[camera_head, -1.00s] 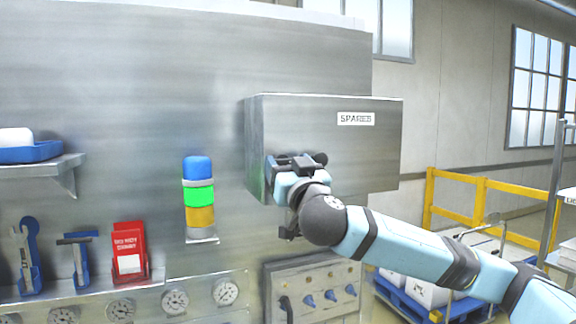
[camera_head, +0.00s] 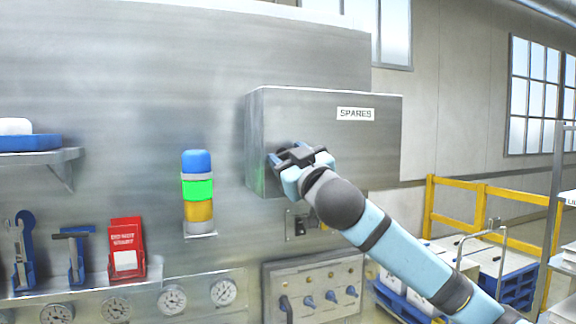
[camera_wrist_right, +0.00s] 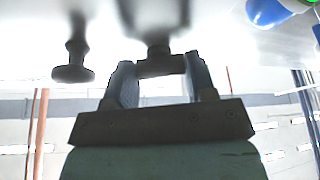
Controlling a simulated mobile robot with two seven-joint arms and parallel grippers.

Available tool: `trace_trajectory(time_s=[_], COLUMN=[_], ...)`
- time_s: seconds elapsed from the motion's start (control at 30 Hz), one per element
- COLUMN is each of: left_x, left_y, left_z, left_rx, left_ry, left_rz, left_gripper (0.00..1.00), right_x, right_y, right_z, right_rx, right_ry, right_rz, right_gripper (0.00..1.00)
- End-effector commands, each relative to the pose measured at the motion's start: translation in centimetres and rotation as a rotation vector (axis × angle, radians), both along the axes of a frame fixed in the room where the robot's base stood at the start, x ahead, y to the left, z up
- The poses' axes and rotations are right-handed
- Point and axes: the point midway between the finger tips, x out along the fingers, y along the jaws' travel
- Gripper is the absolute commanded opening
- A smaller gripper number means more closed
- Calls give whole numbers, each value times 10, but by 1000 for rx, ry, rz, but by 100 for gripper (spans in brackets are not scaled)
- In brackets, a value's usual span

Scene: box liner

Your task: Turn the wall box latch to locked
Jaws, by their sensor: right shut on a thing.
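The wall box (camera_head: 370,152), a grey metal cabinet labelled SPARES, is shut on the steel wall. My right gripper (camera_head: 292,158) is at the lower left of its front. In the right wrist view, my right gripper (camera_wrist_right: 160,78) has its two fingers on either side of a dark latch handle (camera_wrist_right: 158,63), shut on it. A second dark knob (camera_wrist_right: 74,62) stands apart from the fingers, to the left in that view. In the head view, the gripper hides most of the latch, so its angle is hard to tell. My left gripper is not in view.
A stack light (camera_head: 198,188) with its green part lit is left of the box. A switch panel (camera_head: 315,290) is below. A shelf holds tools and a red leaflet holder (camera_head: 126,250) at left. Yellow railings (camera_head: 485,210) stand at right.

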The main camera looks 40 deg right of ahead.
Motion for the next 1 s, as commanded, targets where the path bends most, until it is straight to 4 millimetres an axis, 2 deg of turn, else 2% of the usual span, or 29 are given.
trace_trajectory(time_s=[0.2, 0.43, 1.0], left_x=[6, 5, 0], left_y=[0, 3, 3], left_z=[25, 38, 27], left_rx=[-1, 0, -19], left_ry=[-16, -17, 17], left_rz=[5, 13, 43], left_gripper=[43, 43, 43], right_x=[0, 0, -1], right_y=[-1, -3, -4], right_z=[4, 5, 6], right_rx=[-203, -416, -917], right_ry=[54, 103, 222], right_rz=[-1, -2, -3], right_gripper=[27, 27, 27])
